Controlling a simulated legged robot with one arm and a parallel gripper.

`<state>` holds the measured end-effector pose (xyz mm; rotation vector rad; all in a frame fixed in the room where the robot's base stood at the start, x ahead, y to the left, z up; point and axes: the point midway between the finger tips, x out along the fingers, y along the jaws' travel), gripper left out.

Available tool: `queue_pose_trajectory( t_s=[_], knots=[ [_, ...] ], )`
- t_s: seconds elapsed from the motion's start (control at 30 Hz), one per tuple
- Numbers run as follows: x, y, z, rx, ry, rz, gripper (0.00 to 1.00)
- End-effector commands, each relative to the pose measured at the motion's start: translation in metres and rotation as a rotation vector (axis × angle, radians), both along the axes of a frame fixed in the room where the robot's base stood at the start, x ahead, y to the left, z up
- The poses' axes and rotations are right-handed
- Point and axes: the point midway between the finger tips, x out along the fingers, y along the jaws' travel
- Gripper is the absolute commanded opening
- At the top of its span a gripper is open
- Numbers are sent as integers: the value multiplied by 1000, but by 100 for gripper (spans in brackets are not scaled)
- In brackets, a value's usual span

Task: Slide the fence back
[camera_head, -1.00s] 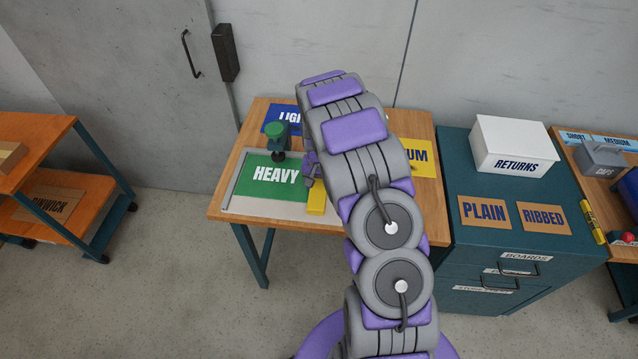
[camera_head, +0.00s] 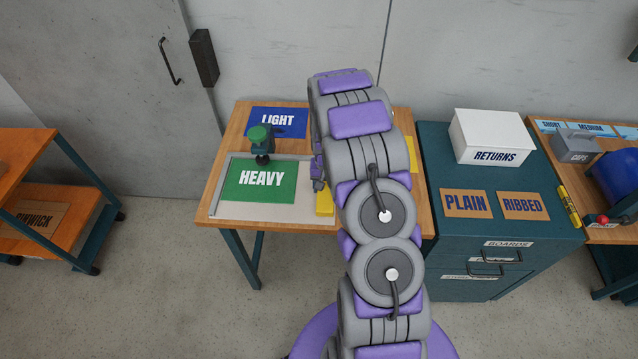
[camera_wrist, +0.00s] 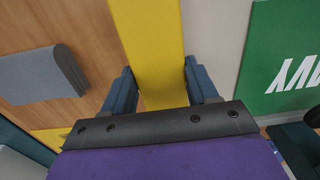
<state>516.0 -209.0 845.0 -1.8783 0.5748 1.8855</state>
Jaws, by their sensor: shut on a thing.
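The yellow fence (camera_head: 325,203) stands at the right edge of the pale board (camera_head: 235,210) that carries the green HEAVY panel (camera_head: 260,179). My arm hides most of it in the head view. In the wrist view, the yellow fence (camera_wrist: 153,45) runs up the picture between the two dark blue fingers of my gripper (camera_wrist: 160,88), which is shut on it. The green panel (camera_wrist: 285,60) lies to its right there, with a pale strip between them. In the head view only a small part of my gripper (camera_head: 318,184) shows beside my arm.
A green-topped clamp (camera_head: 261,140) stands at the board's back edge, before the blue LIGHT panel (camera_head: 277,122). In the wrist view, a grey block (camera_wrist: 40,76) with a rounded end lies left of the fence on the wooden table. A teal cabinet (camera_head: 500,275) stands right of the table.

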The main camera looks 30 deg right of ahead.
Motion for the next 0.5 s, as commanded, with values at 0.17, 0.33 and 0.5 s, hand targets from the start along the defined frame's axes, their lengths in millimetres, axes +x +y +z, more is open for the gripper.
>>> queue_pose_trajectory(
  t_s=[0.17, 0.33, 0.5],
  knots=[
    [1, 0, -1, -1, -2, 1, 61],
    [1, 1, 0, -1, -2, 1, 77],
    [1, 0, 0, -2, -2, 1, 84]
  ],
)
